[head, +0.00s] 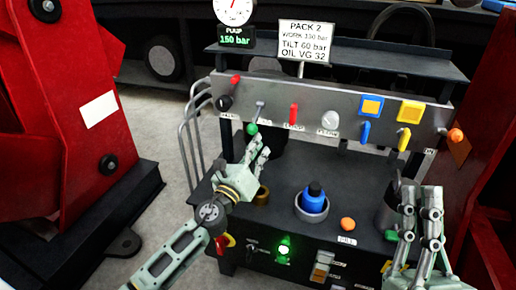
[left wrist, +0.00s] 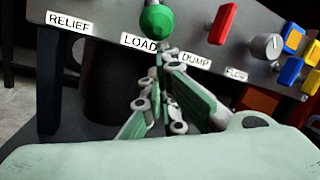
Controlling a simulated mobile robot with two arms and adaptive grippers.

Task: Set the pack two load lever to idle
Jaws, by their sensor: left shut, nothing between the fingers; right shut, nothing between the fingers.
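The load lever (head: 252,129) is a grey stem with a green ball knob at its lower end, on the grey front panel of pack two. The stem slants down from its pivot, with the knob low. In the left wrist view the green knob (left wrist: 156,20) hangs above the LOAD label (left wrist: 140,42). My left gripper (head: 265,147) is shut and empty, its fingertips just below and beside the knob; I cannot tell whether they touch it. My right gripper (head: 432,192) is shut and empty at the right, above the bench, away from the lever.
Left of the lever is a black relief knob (head: 224,103); right are a red dump lever (head: 293,114), a grey flow knob (head: 329,119) and blue and yellow levers. A sign (head: 305,41) reads PACK 2.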

